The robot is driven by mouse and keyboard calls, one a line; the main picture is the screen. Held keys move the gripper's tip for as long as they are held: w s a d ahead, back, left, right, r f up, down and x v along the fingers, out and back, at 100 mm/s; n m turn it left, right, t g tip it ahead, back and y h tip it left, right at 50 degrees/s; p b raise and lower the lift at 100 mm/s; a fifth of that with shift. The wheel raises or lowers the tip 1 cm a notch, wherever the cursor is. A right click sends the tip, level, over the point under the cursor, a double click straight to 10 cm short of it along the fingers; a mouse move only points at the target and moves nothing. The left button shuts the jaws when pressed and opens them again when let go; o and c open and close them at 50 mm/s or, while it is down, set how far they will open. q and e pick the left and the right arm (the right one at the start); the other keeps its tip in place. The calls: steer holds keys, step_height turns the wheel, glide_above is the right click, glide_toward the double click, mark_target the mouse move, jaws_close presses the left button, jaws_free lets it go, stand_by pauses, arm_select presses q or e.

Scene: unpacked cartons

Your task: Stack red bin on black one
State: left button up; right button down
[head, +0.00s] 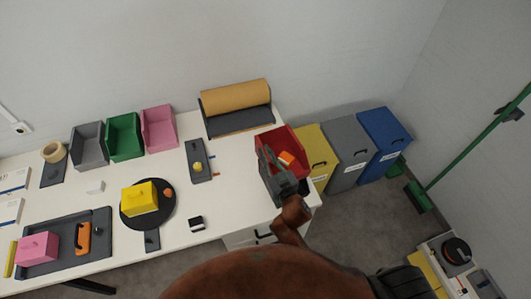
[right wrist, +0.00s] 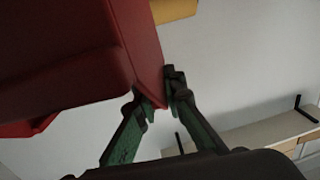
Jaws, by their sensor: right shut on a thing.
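The red bin (head: 291,139) is at the right end of the white table, with a small orange block (head: 286,157) inside. My right gripper (head: 268,156) is shut on the near left side of the red bin. In the right wrist view, the red bin (right wrist: 135,45) fills the upper left, and its wall runs between the fingers of my right gripper (right wrist: 158,92). A dark grey shape lies below the red bin in the head view; I cannot tell whether it is the black bin or part of my gripper. My left gripper is out of view.
Grey (head: 88,150), green (head: 124,140) and pink (head: 159,130) bins stand at the back left. A brown paper roll (head: 235,97) is behind the red bin. Yellow, grey and blue waste bins (head: 383,145) stand right of the table. Clear tabletop lies left of my right gripper.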

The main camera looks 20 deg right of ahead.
steer(key=shift+f, duration=0.4)
steer(key=c, duration=1.9)
jaws_free()
steer(key=shift+c, duration=0.2)
steer(key=shift+f, duration=0.15)
steer(key=s+d, duration=0.1)
steer(key=s, duration=1.1)
steer(key=shift+d, duration=0.3)
